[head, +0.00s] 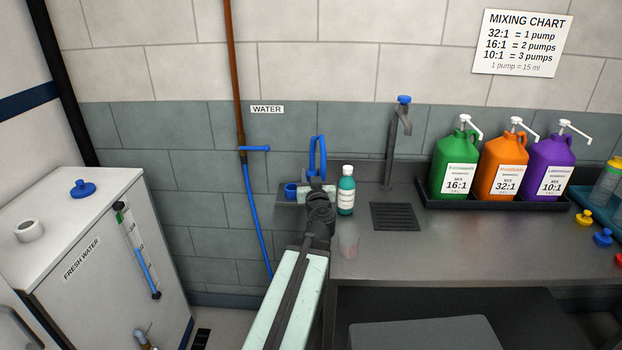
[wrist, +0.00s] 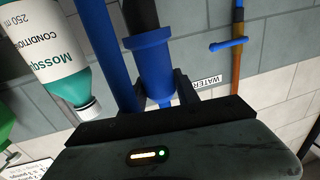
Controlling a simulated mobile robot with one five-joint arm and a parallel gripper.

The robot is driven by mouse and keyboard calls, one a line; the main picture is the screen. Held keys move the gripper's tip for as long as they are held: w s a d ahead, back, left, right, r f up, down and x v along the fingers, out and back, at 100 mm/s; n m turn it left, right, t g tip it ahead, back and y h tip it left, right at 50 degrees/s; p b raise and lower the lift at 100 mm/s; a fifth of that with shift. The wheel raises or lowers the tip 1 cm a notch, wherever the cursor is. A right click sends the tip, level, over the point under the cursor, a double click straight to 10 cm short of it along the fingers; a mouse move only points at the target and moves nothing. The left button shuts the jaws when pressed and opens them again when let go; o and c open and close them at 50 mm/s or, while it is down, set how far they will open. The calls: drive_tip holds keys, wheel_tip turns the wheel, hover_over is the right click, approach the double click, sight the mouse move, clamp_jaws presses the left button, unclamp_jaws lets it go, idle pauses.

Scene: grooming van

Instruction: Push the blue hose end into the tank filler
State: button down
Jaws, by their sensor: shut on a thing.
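The blue hose end (head: 291,190) is at my gripper (head: 316,193), at the counter's left end beside the wall. In the wrist view the hose end (wrist: 150,62) is a blue collared piece close in front of my gripper, between its dark fingers. My gripper is shut on it. A blue hose loop (head: 317,150) rises just above. The fresh-water tank (head: 90,235) stands far to the left, well apart from my gripper. Its white ring-shaped filler (head: 30,230) is open on top, and a blue cap (head: 83,188) lies behind it.
A green bottle (head: 346,192) stands just right of my gripper; it is close in the wrist view (wrist: 50,55). A clear cup (head: 348,240) and tap (head: 397,140) are nearby. A brown pipe with a blue valve (head: 255,148) and hanging hose (head: 256,215) lies between counter and tank.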

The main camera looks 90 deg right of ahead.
drive_tip(key=shift+w+r+p, duration=0.15)
drive_tip(key=shift+r+p, duration=2.25)
drive_tip(key=shift+r, duration=0.4)
drive_tip(key=shift+f, duration=0.15)
